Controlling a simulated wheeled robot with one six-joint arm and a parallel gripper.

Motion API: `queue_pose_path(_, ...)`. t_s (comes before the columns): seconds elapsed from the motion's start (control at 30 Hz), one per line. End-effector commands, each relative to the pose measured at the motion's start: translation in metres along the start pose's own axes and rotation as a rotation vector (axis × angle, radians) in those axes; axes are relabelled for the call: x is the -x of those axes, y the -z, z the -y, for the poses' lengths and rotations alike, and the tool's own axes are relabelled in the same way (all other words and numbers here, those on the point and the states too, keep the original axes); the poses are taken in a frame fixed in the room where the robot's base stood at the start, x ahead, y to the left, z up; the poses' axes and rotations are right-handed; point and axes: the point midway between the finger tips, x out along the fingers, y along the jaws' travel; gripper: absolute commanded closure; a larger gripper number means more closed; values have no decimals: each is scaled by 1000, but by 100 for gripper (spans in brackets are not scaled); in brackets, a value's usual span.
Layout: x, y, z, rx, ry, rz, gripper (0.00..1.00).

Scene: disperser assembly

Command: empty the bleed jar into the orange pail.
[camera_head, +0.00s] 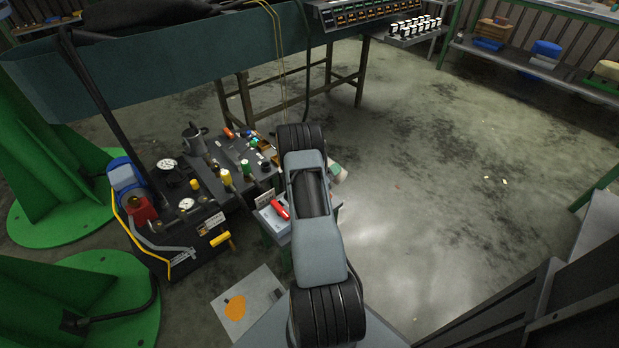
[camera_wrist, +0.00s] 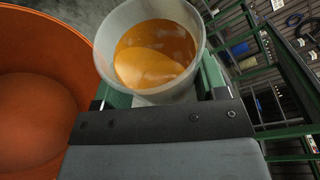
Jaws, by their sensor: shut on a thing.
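The bleed jar (camera_wrist: 168,97), a pale translucent cup, is in the upper middle of the wrist view. Amber liquid (camera_wrist: 152,50) with a shiny surface lies in it. My gripper (camera_wrist: 163,88) has green fingers on both sides of the jar and is shut on it. The orange pail (camera_wrist: 40,42) fills the left of the wrist view, beside the jar. Its inside shows no clear contents. In the head view my arm hides the gripper and jar, and I cannot make out the pail.
A dark unit (camera_head: 150,245) with gauges, valves and bottles stands left of my arm. A small stand (camera_head: 275,232) carries a red-handled item. A pale sheet (camera_head: 262,287) with an orange patch lies in front. Green posts stand left. Open floor (camera_head: 430,190) lies right.

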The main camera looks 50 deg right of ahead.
Motion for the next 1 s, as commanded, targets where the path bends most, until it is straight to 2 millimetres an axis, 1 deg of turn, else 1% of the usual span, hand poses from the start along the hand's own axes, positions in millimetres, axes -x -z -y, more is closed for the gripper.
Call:
queue_pose_path(0.8,1,-4,5,100,43,15,60)
queue_pose_path(1.0,1,-3,4,125,53,19,60)
